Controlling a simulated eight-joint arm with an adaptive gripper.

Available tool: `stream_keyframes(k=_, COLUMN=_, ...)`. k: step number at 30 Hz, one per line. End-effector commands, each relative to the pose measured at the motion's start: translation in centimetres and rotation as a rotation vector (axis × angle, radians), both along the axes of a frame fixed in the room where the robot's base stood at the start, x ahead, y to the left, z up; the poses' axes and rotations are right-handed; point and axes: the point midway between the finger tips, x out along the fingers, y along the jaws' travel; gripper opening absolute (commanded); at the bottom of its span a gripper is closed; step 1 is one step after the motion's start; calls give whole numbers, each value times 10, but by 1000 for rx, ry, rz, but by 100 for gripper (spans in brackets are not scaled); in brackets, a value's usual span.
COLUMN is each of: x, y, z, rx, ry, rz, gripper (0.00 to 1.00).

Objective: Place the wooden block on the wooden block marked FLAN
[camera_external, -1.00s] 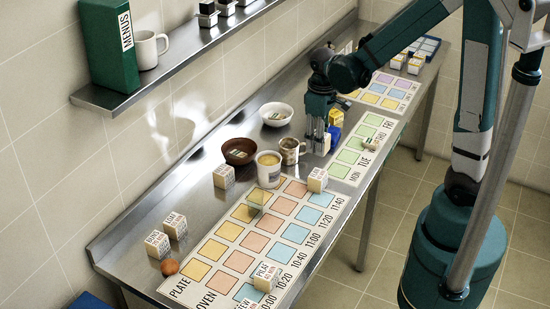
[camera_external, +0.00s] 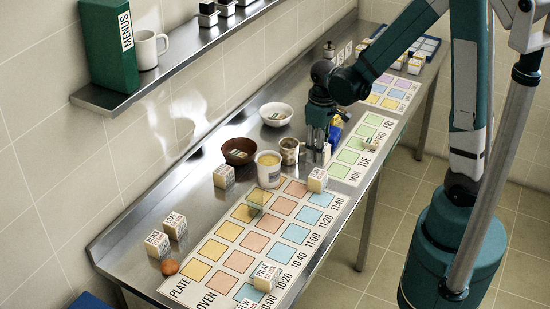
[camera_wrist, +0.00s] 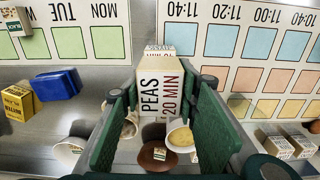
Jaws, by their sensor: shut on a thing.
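My gripper (camera_external: 317,150) is shut on a pale wooden block printed PEAS 20 MIN. This held block (camera_wrist: 163,90) fills the middle of the wrist view, between my green fingers; in the external view it shows partly beside the fingers. Another pale block (camera_external: 317,181) stands on the counter just below and in front of my gripper, at the chart's far corner. Its label is small and seems to read FLAN, but I cannot be sure.
A cup with yellow contents (camera_external: 269,170), a mug (camera_external: 289,151), a brown bowl (camera_external: 238,151) and a white bowl (camera_external: 276,115) stand close by on the left. A blue box (camera_wrist: 57,84) and a yellow box (camera_wrist: 17,103) lie near. More labelled blocks stand along the counter.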

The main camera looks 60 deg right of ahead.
Motion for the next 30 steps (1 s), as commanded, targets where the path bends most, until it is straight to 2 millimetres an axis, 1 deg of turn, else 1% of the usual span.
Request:
stream_keyframes(k=3, x=0, y=0, z=-10, rx=0, ry=0, rz=0, gripper=17)
stream_keyframes(k=6, x=0, y=0, z=-15, rx=0, ry=0, rz=0, gripper=17)
stream_keyframes(k=18, x=0, y=0, z=-17, rx=0, ry=0, rz=0, gripper=17)
stream_keyframes(k=22, x=0, y=0, z=-20, rx=0, ry=0, rz=0, gripper=17)
stream_keyframes(k=26, x=1, y=0, z=-29, rx=0, ry=0, rz=0, gripper=17)
stream_keyframes(k=30, x=1, y=0, z=-41, rx=0, ry=0, rz=0, gripper=17)
